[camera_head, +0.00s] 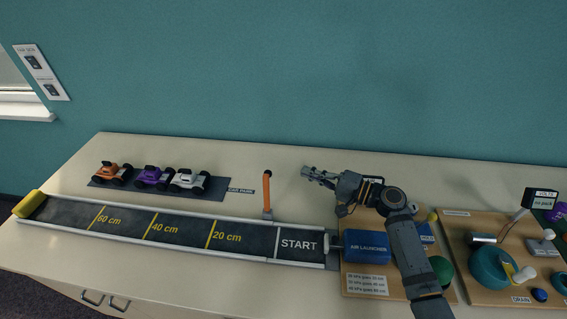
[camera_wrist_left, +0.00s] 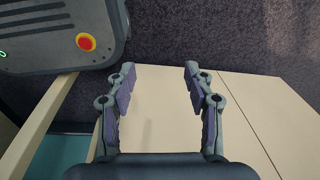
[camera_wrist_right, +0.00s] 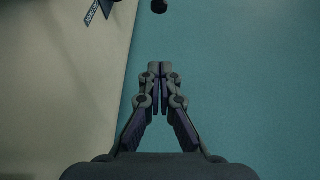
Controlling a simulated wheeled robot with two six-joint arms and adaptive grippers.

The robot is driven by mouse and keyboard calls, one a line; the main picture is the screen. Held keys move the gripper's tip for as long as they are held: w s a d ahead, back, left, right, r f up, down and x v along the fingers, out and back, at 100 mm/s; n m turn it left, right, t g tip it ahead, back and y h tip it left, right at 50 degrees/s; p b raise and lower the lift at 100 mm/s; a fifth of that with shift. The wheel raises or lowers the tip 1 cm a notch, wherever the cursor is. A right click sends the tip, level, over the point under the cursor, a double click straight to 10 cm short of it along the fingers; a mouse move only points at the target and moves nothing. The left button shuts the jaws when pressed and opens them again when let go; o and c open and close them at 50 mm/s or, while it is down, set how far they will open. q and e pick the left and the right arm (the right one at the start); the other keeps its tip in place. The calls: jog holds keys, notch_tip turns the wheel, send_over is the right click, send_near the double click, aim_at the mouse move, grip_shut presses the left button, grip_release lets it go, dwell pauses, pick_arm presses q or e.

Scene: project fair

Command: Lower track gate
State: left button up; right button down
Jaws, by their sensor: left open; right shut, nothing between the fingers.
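The track gate (camera_head: 267,192) is an orange bar standing upright at the far edge of the track (camera_head: 190,230), beside the START section. My right gripper (camera_head: 307,172) is to the right of the gate's top in the head view, apart from it. My left gripper (camera_wrist_left: 160,70) is open and empty in the left wrist view. It is out of the head view.
Three toy cars, orange (camera_head: 113,173), purple (camera_head: 152,177) and white (camera_head: 189,180), stand on a dark mat behind the track. The blue air launcher (camera_head: 366,247) is at the track's right end, partly behind my right arm.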

aim_at(267, 190)
jog(key=p+x, duration=0.4)
jog(key=x, duration=0.6)
pick_arm(q)
notch_tip(267, 190, up, 6)
jog(key=s+p, duration=0.1)
jog(key=p, duration=0.1)
pick_arm(e)
jog(key=s, duration=0.3)
jog(key=shift+s+a+r, duration=0.1)
jog(key=shift+s+a, duration=0.25)
jog(key=shift+a, duration=0.05)
pick_arm(q)
jog(key=shift+w+r, duration=0.1)
jog(key=shift+w, duration=0.05)
